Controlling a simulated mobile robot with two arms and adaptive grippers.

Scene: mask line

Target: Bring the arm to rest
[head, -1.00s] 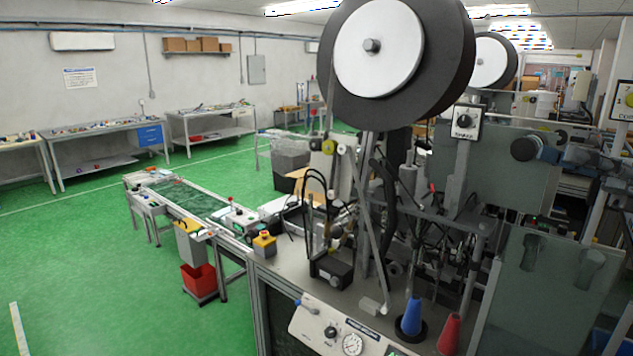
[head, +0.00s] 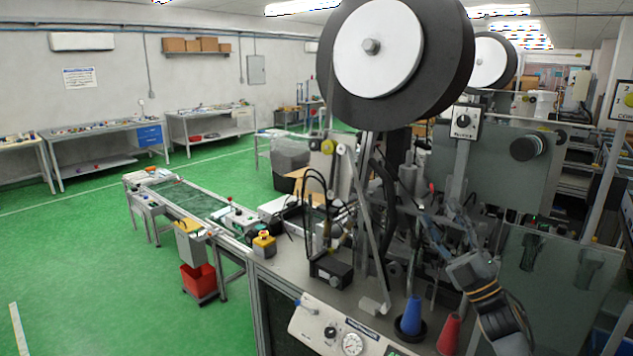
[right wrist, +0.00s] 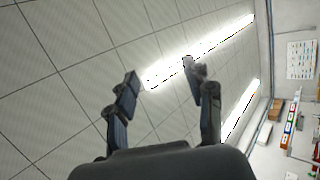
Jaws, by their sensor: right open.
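My right gripper (head: 442,226) shows in the head view in front of the mask machine, at the lower right, with its forearm coming up from the bottom edge. Its fingers point up. In the right wrist view the two fingers of the gripper (right wrist: 162,80) stand well apart with nothing between them, against the ceiling. My left gripper is not in view.
The machine (head: 360,250) carries a large black-rimmed reel (head: 377,62) on top. A blue cone (head: 411,317) and a red cone (head: 449,335) stand close to my right arm. A clear panel (head: 555,285) is to its right. Green floor (head: 90,250) is open at left.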

